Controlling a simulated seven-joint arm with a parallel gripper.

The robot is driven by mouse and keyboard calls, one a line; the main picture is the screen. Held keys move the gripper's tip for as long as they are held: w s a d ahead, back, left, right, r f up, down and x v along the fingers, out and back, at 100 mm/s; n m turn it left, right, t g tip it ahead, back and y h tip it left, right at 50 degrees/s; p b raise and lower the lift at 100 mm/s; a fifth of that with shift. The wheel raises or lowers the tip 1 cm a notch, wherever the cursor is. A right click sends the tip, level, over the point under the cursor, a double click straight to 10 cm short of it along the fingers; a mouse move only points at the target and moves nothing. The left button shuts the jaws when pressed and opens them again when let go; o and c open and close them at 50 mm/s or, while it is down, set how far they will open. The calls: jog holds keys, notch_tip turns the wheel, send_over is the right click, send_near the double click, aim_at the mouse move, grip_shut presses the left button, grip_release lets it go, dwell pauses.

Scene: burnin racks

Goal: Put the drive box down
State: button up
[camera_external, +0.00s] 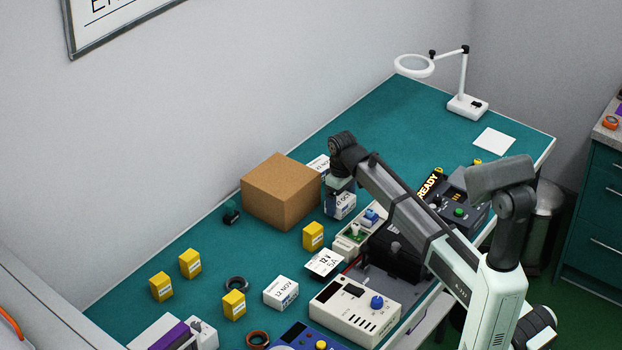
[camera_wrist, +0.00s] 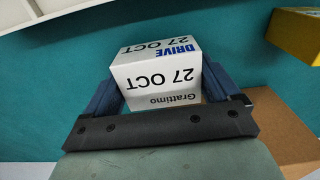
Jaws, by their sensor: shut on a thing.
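My gripper (camera_external: 339,190) is shut on a white drive box (camera_wrist: 157,76). In the wrist view the box sits between my two blue fingers (camera_wrist: 163,93), and its label reads DRIVE, 27 OCT and Grattimo upside down. In the external view the held drive box (camera_external: 346,208) shows below my wrist, just right of the brown carton. The teal bench top (camera_wrist: 60,75) lies below it; I cannot tell whether the box touches it. Another white box (camera_external: 281,293), marked 12 NOV, stands at the front, and one more (camera_external: 319,164) is partly hidden behind the carton.
The brown carton (camera_external: 279,193) is close to my gripper; its edge shows in the wrist view (camera_wrist: 268,128). A yellow box (camera_external: 313,236) stands in front. Electronic boards, a cream instrument (camera_external: 354,310) and a black READY device crowd the right side. The bench's back is largely clear.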

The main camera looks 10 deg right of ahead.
aim_at(341, 198)
jog(key=shift+f, duration=0.7)
jog(key=shift+f, duration=0.15)
jog(key=o, duration=0.8)
jog(key=shift+o, duration=0.2)
notch_tip(341, 198, up, 12)
jog(key=shift+r, duration=0.2)
